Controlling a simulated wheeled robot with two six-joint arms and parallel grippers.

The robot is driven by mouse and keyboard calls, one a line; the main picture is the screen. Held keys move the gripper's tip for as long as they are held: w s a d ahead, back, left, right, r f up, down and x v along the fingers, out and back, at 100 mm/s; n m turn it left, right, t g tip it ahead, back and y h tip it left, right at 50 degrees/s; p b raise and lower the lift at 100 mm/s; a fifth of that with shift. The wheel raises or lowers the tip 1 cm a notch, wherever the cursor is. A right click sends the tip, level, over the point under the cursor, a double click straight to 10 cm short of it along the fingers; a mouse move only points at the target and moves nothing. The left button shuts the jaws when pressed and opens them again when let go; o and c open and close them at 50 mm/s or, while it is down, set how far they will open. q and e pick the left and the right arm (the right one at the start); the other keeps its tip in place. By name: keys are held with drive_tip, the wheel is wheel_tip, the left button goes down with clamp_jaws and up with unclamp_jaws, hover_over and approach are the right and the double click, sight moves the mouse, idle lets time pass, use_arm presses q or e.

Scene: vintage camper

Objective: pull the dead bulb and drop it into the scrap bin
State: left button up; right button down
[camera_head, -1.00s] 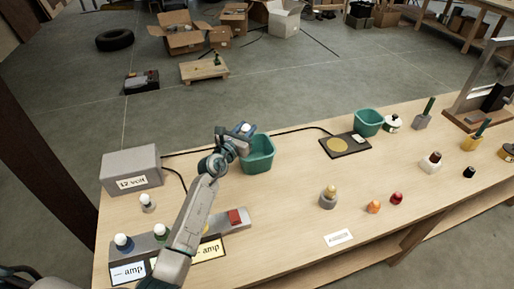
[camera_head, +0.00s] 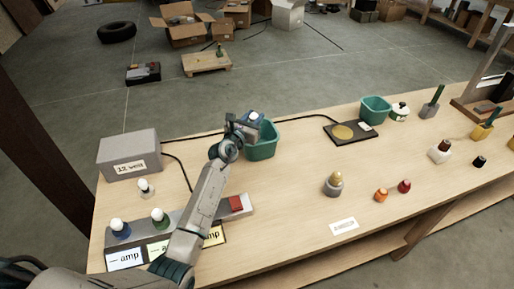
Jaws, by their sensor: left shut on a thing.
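My left gripper (camera_head: 246,124) is shut on a small bulb (camera_head: 253,117), whose whitish-blue top shows between the fingers. It holds the bulb at the left rim of a teal bin (camera_head: 263,147); whether the bulb is over the opening is hard to tell. On the grey lamp strip (camera_head: 186,212), one white bulb (camera_head: 116,224) stands in a blue socket and another (camera_head: 157,214) in a green socket. My left arm hides part of the strip. My right gripper is not in view.
A grey power box (camera_head: 128,158) stands at the back left, with a bulb in a small holder (camera_head: 146,189) before it. A second teal bin (camera_head: 376,111) stands farther right beside a black pad (camera_head: 351,131). The bench between is mostly clear.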

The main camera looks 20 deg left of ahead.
use_arm(q)
drive_tip(key=o, duration=0.9)
drive_tip(key=shift+c, duration=0.2)
drive_tip(key=shift+o, duration=0.8)
drive_tip(key=s+a, duration=0.2)
drive_tip(key=s, duration=0.8)
drive_tip(key=shift+s, duration=0.35)
